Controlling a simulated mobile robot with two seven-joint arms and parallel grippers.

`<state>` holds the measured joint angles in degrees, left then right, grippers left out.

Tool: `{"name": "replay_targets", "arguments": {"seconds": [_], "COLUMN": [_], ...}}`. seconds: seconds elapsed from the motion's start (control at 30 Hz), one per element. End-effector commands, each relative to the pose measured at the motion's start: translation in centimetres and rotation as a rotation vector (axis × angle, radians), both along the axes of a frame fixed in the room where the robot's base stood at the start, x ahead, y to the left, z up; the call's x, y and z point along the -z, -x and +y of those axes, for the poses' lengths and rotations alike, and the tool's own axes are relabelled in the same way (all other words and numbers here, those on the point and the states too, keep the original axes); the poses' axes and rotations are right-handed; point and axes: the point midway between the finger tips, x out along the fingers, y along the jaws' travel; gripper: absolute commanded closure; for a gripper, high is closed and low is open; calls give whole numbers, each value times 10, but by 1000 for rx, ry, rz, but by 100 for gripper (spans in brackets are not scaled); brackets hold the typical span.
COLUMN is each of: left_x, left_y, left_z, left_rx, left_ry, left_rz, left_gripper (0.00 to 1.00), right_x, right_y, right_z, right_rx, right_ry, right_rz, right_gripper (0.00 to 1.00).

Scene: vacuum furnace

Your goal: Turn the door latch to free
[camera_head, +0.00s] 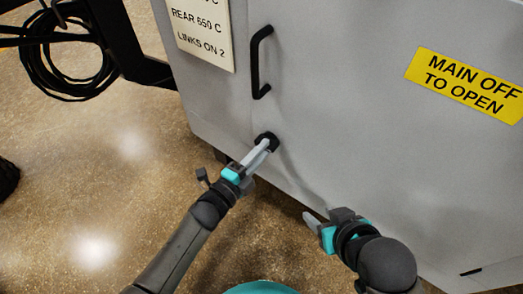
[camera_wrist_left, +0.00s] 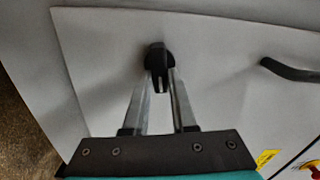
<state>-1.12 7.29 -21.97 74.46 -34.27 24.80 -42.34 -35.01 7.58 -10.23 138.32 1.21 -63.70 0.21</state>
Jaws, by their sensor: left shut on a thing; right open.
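The black door latch (camera_head: 267,140) is a small knob on the grey furnace door (camera_head: 330,120), below the black door handle. My left gripper (camera_head: 262,151) reaches it from the lower left, and its two light fingers are shut on it. The left wrist view shows the latch (camera_wrist_left: 157,58) with the fingertips of the left gripper (camera_wrist_left: 159,78) on either side of it. Its lower part shows between the fingers. My right gripper (camera_head: 313,222) is lower right of the latch, in front of the cabinet, apart from it, open and empty.
A black bar handle (camera_head: 257,62) stands out above the latch; it also shows in the left wrist view (camera_wrist_left: 288,70). A yellow sign (camera_head: 468,84) reads "MAIN OFF TO OPEN". A pale text plate (camera_head: 203,30) is upper left. Coiled black cable (camera_head: 65,65) hangs at far left. Speckled floor is open at lower left.

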Motion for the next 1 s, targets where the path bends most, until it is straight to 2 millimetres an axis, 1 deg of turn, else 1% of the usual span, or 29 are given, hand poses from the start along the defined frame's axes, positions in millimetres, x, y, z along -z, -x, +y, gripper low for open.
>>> {"name": "replay_targets", "arguments": {"seconds": [0.33, 0.37, 0.6, 0.63, 1.0], "left_x": [1, 1, 0, 0, 0], "left_y": [0, 0, 0, 0, 3], "left_z": [1, 1, 0, 0, 3], "left_rx": [-2, -2, -1, -1, -1], "left_ry": [-8, -8, -6, -6, -5], "left_rz": [-3, -3, -3, -3, -2], "left_gripper": [100, 74, 47, 45, 45], "right_x": [0, 0, 0, 0, 0], "right_y": [0, 0, 0, 0, 2], "right_z": [1, 1, 0, 0, -2], "right_rx": [-1, -1, -1, -1, 1], "right_ry": [-1, -1, 0, 0, 7], "right_rz": [0, 0, 0, 0, 16], "right_gripper": [50, 50, 50, 50, 50]}}
